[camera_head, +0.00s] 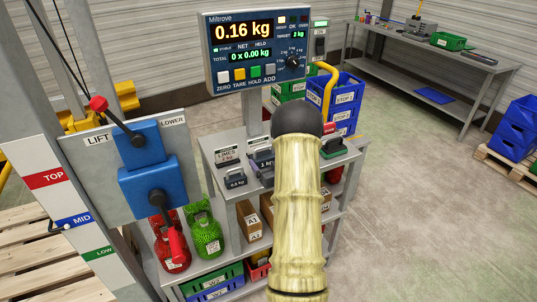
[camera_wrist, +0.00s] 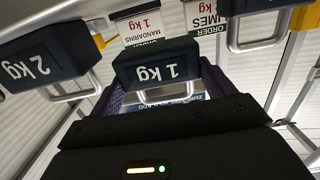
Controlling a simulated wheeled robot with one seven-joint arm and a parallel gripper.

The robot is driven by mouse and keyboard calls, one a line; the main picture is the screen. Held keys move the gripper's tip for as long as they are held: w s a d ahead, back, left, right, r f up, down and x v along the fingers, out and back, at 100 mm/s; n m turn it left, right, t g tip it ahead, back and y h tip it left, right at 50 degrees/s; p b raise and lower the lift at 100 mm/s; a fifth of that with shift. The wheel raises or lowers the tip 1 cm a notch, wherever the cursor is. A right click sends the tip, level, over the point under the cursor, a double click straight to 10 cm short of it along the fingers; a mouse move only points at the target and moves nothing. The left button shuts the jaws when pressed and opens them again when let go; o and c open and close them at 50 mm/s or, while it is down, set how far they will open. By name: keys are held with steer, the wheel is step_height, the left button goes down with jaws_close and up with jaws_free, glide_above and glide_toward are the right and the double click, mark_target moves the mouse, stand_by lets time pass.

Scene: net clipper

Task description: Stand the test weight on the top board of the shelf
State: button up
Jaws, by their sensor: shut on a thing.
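The dark test weight marked 1 kg (camera_wrist: 158,68) is in the middle of the wrist view, upside down in the picture. My gripper (camera_wrist: 163,97) is shut on its handle. In the head view, part of the 1 kg weight (camera_head: 264,164) shows beside my arm, which hides the gripper. The shelf's top board (camera_head: 250,192) lies beneath it; I cannot tell whether the weight touches the board. A weight marked 2 kg (camera_wrist: 42,68) shows at the left of the wrist view.
Order cards (camera_head: 227,154) stand behind the weights. The scale display (camera_head: 257,47) rises behind the shelf and reads 0.16 kg. A lever panel (camera_head: 140,160) is close on the left. Green and red bags (camera_head: 207,236) sit lower down.

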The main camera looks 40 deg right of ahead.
stand_by(0.3)
steer(key=shift+f, duration=2.05)
steer(key=shift+f, duration=0.15)
steer(key=o, duration=1.7)
steer(key=shift+f, duration=0.1)
steer(key=shift+r, duration=0.2)
steer(key=b+v, duration=0.2)
steer(key=v, duration=1)
steer(key=shift+f, duration=0.1)
